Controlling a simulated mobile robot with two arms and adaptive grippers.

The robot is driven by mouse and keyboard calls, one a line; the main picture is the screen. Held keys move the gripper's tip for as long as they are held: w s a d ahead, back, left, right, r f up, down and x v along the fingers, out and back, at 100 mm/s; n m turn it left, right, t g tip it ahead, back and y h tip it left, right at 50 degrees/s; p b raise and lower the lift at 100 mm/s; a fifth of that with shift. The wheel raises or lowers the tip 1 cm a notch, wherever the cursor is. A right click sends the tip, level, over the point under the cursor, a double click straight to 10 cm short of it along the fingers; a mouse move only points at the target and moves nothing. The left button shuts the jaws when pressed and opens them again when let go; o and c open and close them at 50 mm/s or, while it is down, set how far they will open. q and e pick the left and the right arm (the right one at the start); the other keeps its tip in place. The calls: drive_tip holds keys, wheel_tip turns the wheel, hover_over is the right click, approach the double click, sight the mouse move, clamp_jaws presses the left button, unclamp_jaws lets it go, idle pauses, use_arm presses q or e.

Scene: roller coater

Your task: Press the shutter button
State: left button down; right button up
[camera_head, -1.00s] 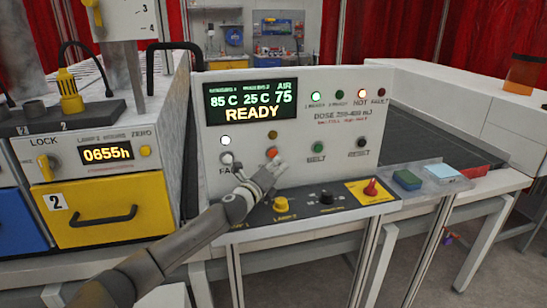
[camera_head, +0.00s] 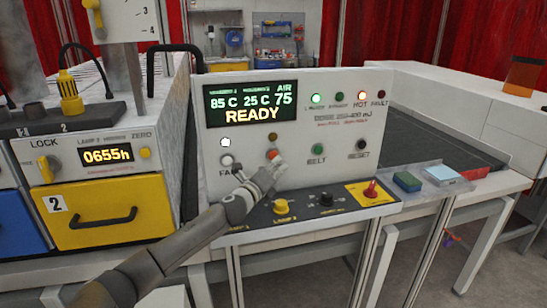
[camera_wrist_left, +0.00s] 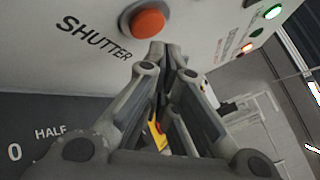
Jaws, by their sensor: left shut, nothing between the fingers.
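The shutter button (camera_head: 272,154) is a round orange-red button on the upright white control panel (camera_head: 230,180). In the left wrist view the button (camera_wrist_left: 148,20) sits above and left of my fingertips, with the word SHUTTER beside it. My left gripper (camera_head: 277,163) is shut and empty, with its tips just below and right of the button in the head view. In the left wrist view the gripper (camera_wrist_left: 168,48) tips are close to the button's lower right but not over its face. Whether they touch the panel I cannot tell. My right gripper is not in view.
The display (camera_head: 251,107) reads READY. Below lies a dark ledge with a yellow knob (camera_head: 281,206), a black knob (camera_head: 326,199) and a red switch (camera_head: 371,188).

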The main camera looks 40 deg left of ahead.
use_arm(q)
drive_tip(key=shift+a, duration=0.1)
idle(0.5)
drive_tip(key=shift+w+a, duration=0.25)
drive_tip(key=shift+w, duration=0.05)
drive_tip(key=shift+w+a+r, duration=0.1)
drive_tip(key=shift+w+a, duration=0.15)
drive_tip(key=shift+a, duration=0.05)
idle(0.7)
drive_tip(key=shift+s+d, duration=0.1)
idle(0.3)
drive_tip(key=shift+s+d, duration=0.5)
drive_tip(key=s+d+p, duration=0.1)
drive_tip(key=s+d, duration=0.2)
drive_tip(key=shift+s+d, duration=0.1)
drive_tip(key=shift+d, duration=0.3)
